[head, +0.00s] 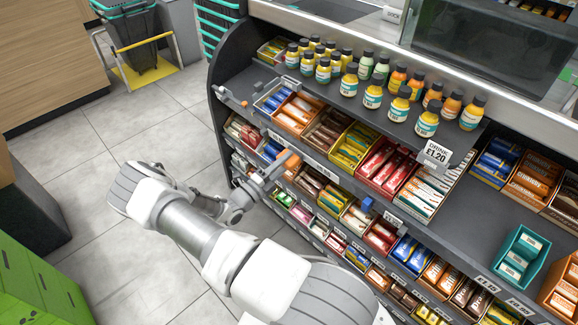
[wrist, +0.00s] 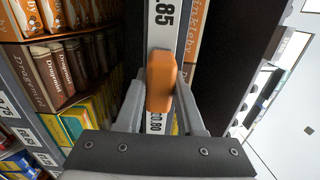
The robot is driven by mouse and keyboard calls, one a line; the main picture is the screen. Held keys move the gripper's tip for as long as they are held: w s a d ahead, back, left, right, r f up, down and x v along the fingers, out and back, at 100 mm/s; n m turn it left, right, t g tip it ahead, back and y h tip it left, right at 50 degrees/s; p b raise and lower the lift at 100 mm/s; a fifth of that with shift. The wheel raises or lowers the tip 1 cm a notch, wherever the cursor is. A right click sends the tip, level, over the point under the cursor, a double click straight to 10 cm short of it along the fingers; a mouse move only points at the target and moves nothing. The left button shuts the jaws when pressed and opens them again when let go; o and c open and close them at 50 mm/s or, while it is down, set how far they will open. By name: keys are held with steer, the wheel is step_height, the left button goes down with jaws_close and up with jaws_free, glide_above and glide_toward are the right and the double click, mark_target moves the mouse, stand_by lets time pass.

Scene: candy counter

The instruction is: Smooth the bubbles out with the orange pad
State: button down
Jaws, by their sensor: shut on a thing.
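My gripper (head: 273,171) is shut on the orange pad (head: 291,159), at the left part of the candy shelves in the head view. In the wrist view the orange pad (wrist: 161,82) stands between the two grey fingers (wrist: 160,108). Behind it runs a white label strip (wrist: 163,20) with printed prices, which the pad partly covers. Whether the pad touches the strip I cannot tell. No bubbles can be made out on the strip at this size.
Candy boxes (head: 352,147) fill the shelves around my gripper, with bottles (head: 372,95) on the shelf above. A small blue piece (head: 367,204) sits at a shelf edge to the right.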

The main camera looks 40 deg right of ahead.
steer(key=shift+r, duration=0.1)
steer(key=shift+s+a+f, duration=0.1)
steer(key=shift+a+f, duration=0.1)
steer(key=shift+a, duration=0.75)
steer(key=shift+s+a+f, duration=0.1)
steer(key=shift+a+f, duration=0.05)
steer(key=shift+a, duration=0.85)
steer(key=shift+a+f, duration=0.2)
steer(key=shift+a, duration=0.75)
steer(key=a, duration=0.1)
steer(key=a+b, duration=0.1)
steer(key=a, duration=0.1)
steer(key=shift+s+f, duration=0.1)
steer(key=shift+f, duration=0.2)
steer(key=shift+d, duration=0.25)
steer(key=d+r, duration=0.1)
steer(key=d, duration=0.5)
steer(key=shift+w+d+p, duration=0.15)
steer(key=shift+w+p, duration=0.15)
steer(key=shift+w+d+r, duration=0.1)
steer(key=shift+d+r, duration=0.05)
steer(key=shift+d, duration=0.35)
steer(key=shift+d+r, duration=0.15)
steer(key=shift+d, duration=0.35)
